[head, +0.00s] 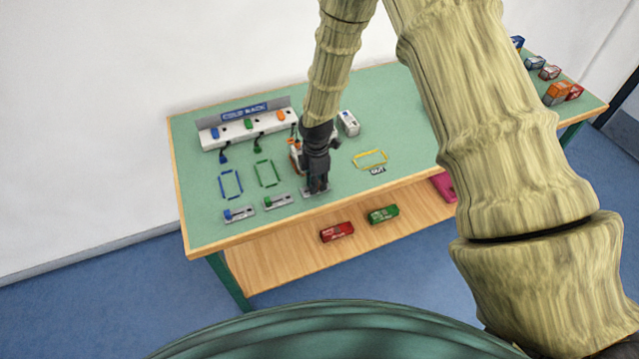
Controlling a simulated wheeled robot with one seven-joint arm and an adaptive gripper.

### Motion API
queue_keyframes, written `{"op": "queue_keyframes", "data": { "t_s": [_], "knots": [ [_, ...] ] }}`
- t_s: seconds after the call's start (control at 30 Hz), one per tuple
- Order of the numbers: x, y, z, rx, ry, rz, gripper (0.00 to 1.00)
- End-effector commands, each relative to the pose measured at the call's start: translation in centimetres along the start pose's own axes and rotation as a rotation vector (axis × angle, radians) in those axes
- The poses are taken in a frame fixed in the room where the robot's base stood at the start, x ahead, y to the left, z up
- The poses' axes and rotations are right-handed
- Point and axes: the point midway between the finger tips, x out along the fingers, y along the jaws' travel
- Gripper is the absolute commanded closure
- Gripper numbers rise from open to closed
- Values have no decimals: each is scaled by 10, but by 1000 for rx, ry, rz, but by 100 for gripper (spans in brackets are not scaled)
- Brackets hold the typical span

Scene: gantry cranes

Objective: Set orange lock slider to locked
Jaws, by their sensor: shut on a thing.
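My gripper (318,186) points down at the front of the green table (215,235), over the third lock slider in a row. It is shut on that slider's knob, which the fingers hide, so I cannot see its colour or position. Only part of the slider's grey base (308,194) shows beside the fingers. To the left stand the blue lock slider (238,214) and the green lock slider (277,202); each coloured knob sits toward the left of its grey base.
A "COLD RACK" unit (245,127) with blue, green and orange parts stands behind. An orange-and-white object (295,152) is partly hidden by my gripper. A white box (348,123) stands right. Red (337,232) and green (383,214) boxes lie on the lower shelf.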

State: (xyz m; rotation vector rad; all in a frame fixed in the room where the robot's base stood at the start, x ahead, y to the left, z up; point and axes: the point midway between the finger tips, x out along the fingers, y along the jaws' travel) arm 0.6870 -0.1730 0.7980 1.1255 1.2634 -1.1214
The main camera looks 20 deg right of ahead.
Motion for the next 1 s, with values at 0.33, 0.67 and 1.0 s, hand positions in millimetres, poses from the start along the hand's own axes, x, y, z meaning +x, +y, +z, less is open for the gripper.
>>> {"op": "queue_keyframes", "data": {
  "t_s": [0.33,0.67,1.0],
  "knots": [
    [-1,0,3,2,-3,0,59],
    [-3,0,2,2,-2,1,59],
    [-46,1,2,3,-1,4,59]
  ]
}}
